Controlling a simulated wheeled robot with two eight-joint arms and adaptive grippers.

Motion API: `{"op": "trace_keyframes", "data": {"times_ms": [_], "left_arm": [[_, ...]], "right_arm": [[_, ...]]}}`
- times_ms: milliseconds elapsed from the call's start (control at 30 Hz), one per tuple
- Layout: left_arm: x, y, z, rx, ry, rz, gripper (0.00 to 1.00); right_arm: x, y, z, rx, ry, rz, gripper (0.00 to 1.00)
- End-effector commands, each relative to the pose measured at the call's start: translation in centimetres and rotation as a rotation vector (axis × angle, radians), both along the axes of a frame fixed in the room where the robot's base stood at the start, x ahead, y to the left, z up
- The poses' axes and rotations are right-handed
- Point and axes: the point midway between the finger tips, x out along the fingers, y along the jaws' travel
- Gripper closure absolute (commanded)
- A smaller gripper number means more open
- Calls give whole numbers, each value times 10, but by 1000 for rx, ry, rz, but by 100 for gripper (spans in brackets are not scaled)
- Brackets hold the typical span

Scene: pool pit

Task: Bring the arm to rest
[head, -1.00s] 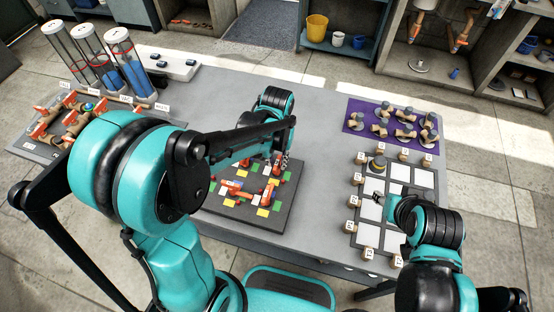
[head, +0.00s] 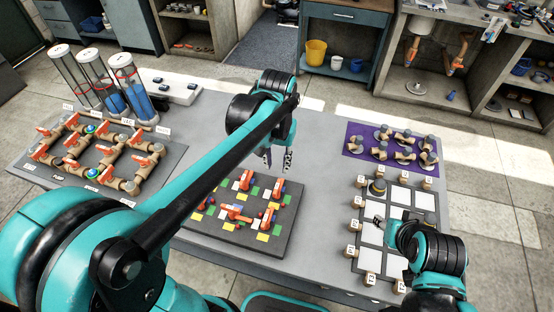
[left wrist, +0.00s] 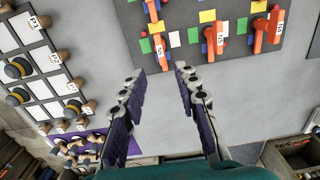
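My left gripper (head: 278,160) is above the grey table (head: 322,205), near the far edge of the dark board (head: 285,232) with orange-red handles and coloured squares. In the left wrist view the left gripper (left wrist: 160,75) has its two purple-padded fingers apart, with nothing between them but bare table beneath. Its arm stretches across from the lower left. My right gripper (head: 378,222) hangs low over the white-squared grid board (head: 397,232), close to its left column. It is too small to tell whether its fingers are open or shut.
A pipe assembly (head: 98,158) with orange handles lies at the left, with clear tubes (head: 110,82) behind it. A purple mat (head: 356,137) with several fittings is at the far right. A yellow-banded dark knob (head: 377,188) stands on the grid board.

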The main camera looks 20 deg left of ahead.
Motion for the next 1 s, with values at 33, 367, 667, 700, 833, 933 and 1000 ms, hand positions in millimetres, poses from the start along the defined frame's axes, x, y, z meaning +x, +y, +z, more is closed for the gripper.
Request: {"op": "trace_keyframes", "data": {"times_ms": [33,367,667,700,833,933,1000], "left_arm": [[0,0,4,0,0,0,69],[0,0,7,0,0,0,69],[-1,1,7,0,-5,0,69],[-4,2,8,-1,-13,1,69],[-19,9,8,-8,-88,6,69],[-39,19,6,-16,-191,13,69],[-54,25,3,-18,-274,18,69]], "right_arm": [[0,0,0,0,0,0,60],[0,0,0,0,0,0,60],[0,0,0,0,0,0,60],[0,0,-1,0,0,0,60],[0,0,-4,0,0,0,60],[0,0,-8,0,0,0,60],[0,0,-11,0,0,0,60]]}}
